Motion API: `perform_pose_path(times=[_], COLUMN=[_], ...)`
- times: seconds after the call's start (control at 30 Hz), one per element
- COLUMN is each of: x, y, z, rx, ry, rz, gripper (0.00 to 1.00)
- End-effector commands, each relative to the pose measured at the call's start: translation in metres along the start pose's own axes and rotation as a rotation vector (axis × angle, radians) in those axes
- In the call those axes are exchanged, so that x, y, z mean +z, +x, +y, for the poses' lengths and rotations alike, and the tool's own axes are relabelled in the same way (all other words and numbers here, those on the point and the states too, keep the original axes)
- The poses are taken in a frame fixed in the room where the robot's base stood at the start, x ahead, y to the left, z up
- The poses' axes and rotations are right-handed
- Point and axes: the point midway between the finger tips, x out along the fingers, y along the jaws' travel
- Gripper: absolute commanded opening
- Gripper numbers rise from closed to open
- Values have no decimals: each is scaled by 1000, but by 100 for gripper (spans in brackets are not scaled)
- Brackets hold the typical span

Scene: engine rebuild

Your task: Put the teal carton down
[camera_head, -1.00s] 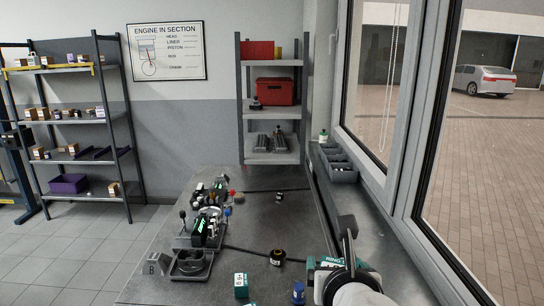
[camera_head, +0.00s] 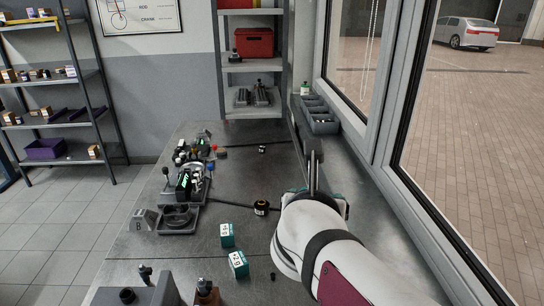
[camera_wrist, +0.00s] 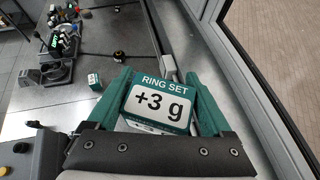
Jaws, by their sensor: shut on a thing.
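The teal carton (camera_wrist: 160,103) fills the middle of the wrist view, its white label reading "RING SET +3 g" facing the camera. My gripper (camera_wrist: 162,90) is shut on it, one teal finger on each side. In the head view my gripper (camera_head: 314,192) is over the right part of the metal bench (camera_head: 240,180), and my own wrist hides most of the carton. I cannot tell how high its underside is. Two other teal cartons with white labels, one farther (camera_head: 227,236) and one nearer (camera_head: 238,264), stand on the bench left of my arm.
A black round part (camera_head: 261,208) sits left of my gripper. Engine parts (camera_head: 190,180) and a grey tray (camera_head: 178,217) line the bench's left side. Grey bins (camera_head: 318,119) stand by the window at right. The bench's middle is largely clear.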

Motion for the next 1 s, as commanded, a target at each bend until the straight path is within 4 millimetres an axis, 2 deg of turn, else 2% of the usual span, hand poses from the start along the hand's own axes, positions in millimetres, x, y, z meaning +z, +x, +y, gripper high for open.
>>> perform_pose_path(times=[0.07, 0.27, 0.4, 0.5, 0.6, 0.73, 1.0], x=[-13, -79, -143, -189, -221, -239, -242], y=[14, 72, 108, 124, 132, 134, 135], z=[4, -2, -16, -29, -40, -46, -46], rx=[-100, -409, -648, -805, -903, -956, -959], ry=[45, 207, 340, 431, 488, 522, 523], rz=[6, 5, 0, -3, -4, -6, -4], gripper=[28, 28, 28, 28, 28, 28, 28])
